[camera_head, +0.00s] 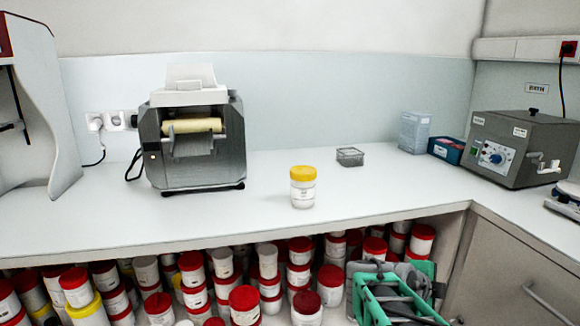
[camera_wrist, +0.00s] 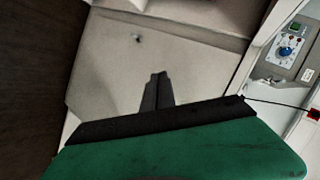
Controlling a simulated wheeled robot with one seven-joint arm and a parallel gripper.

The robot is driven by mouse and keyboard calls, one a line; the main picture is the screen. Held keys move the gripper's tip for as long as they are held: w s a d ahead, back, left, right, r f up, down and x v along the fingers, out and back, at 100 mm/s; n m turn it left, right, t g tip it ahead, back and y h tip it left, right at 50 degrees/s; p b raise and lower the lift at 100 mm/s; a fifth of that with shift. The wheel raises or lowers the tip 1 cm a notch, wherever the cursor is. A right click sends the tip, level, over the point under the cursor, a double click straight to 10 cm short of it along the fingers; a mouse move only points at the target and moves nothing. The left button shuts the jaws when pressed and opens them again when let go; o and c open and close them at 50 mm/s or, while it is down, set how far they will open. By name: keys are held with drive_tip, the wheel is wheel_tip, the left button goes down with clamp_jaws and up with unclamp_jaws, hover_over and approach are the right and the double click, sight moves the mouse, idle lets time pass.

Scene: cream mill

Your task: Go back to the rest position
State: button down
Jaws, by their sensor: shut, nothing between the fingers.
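My gripper (camera_wrist: 158,78) shows in the wrist view, with its dark fingers together and nothing between them. Its wide green body fills the bottom of that view. The fingers point toward a pale cabinet front (camera_wrist: 190,60). In the head view, a green and grey part of my arm is at the lower right, in front of the shelf below the counter. The fingertips cannot be made out there.
A yellow-lidded jar (camera_head: 303,188) stands upright on the white counter (camera_head: 250,215). A grey roller machine (camera_head: 195,145) is behind it to the left. Several lidded jars crowd the shelf below.

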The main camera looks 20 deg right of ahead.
drive_tip(key=w+a+r+n+t+y+p, duration=0.1)
drive_tip(key=a+r+n+y+p, duration=0.2)
drive_tip(key=a+r+n+p, duration=0.55)
drive_tip(key=w+a+r+n+t+y+p, duration=0.1)
drive_tip(key=a+r+n+y+p, duration=0.35)
drive_tip(key=a, duration=0.65)
drive_tip(key=s+a+r+n+g+y+p, duration=0.1)
drive_tip(key=s+a+r+n+p, duration=0.1)
drive_tip(key=s+a+n+p, duration=0.2)
drive_tip(key=s+a+r+n+g+y+p, duration=0.1)
drive_tip(key=s+a+r+n+y+p, duration=0.1)
drive_tip(key=a+n, duration=0.8)
drive_tip(key=shift+s+a+r+n+p, duration=0.3)
drive_tip(key=shift+s+a+r+p, duration=0.65)
drive_tip(key=shift+p, duration=0.9)
